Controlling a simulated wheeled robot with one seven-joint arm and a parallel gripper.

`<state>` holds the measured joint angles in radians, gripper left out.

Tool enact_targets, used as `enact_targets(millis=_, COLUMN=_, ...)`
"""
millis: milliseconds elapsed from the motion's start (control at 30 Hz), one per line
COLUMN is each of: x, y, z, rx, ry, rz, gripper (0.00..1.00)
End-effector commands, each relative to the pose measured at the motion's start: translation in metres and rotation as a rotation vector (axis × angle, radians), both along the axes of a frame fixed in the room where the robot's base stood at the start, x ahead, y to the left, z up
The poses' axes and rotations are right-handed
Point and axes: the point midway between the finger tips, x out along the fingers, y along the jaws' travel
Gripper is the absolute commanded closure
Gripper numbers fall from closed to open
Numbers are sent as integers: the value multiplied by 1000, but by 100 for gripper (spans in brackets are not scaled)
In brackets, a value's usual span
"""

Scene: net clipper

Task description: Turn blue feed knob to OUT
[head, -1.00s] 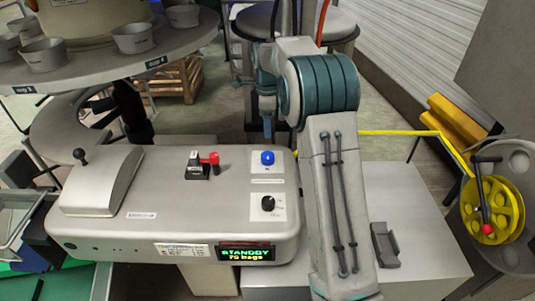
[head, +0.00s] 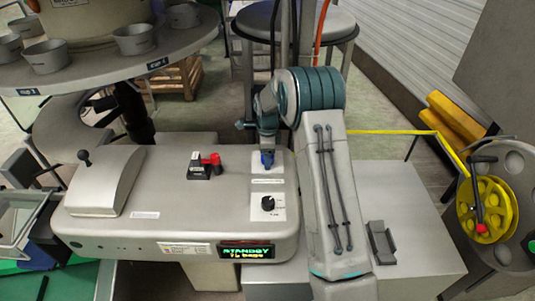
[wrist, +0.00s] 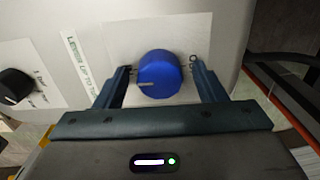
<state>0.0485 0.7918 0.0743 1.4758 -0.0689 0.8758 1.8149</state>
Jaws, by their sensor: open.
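The blue feed knob (wrist: 159,74) stands on a white label plate on the grey machine's face. In the wrist view it sits between the two open fingers of my gripper (wrist: 160,78), with a gap on each side. Its white pointer line points to the left in that view. The label marks by the knob are mostly covered by the fingers and too small to read. In the head view the blue knob (head: 267,158) is partly hidden by my gripper (head: 267,150), which is over it.
A black knob (head: 268,203) sits below the blue one, and it also shows in the wrist view (wrist: 14,84). A red-handled lever (head: 208,163) is to the left. A yellow wheel (head: 488,208) stands at the far right.

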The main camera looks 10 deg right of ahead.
Motion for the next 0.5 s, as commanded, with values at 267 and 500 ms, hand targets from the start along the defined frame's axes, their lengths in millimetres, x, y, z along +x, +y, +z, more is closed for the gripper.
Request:
enact_targets(millis=267, x=0, y=0, z=0, rx=0, ry=0, rz=0, gripper=64)
enact_targets(millis=500, x=0, y=0, z=0, rx=0, ry=0, rz=3, gripper=81)
